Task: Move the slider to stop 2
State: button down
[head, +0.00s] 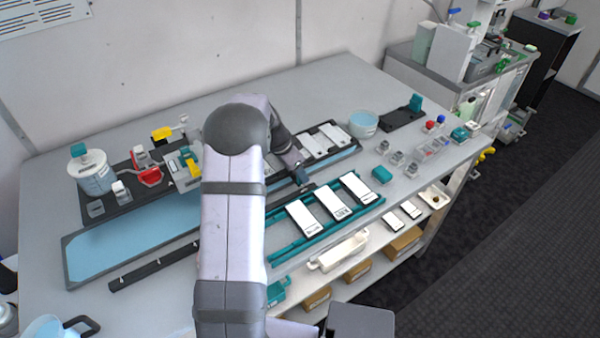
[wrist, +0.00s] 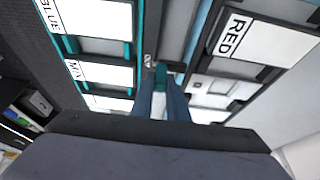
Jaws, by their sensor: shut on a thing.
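My gripper (head: 301,174) is at the dark slotted rail (head: 155,268), between the blue tray and the teal rack. In the wrist view my gripper (wrist: 163,97) is shut on a small teal piece (wrist: 160,80), which looks like the slider's knob. The fingers point down onto the rail, near its right end in the head view. My arm covers the middle of the rail in the head view. Small white marks (wrist: 148,61) show beside the fingertips, but I cannot read the stop numbers.
A teal rack (head: 281,245) with white labelled plates lies in front of the rail. Behind it is a dark rack with white plates (head: 323,138). A blue tray (head: 125,246) is at the left.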

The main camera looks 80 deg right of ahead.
jog(key=w+a+b, duration=0.2)
jog(key=w+a, duration=0.1)
jog(key=w+a+b, duration=0.3)
jog(key=shift+w+a+f, duration=0.1)
jog(key=shift+w+f, duration=0.05)
jog(key=shift+w, duration=0.1)
jog(key=shift+w+a+b, duration=0.35)
jog(key=shift+a, duration=0.05)
jog(key=shift+r, duration=0.2)
jog(key=c, duration=1.7)
grip_release()
jog(key=shift+b+v, duration=0.95)
jog(key=shift+v, duration=2.7)
jog(key=shift+s, duration=0.1)
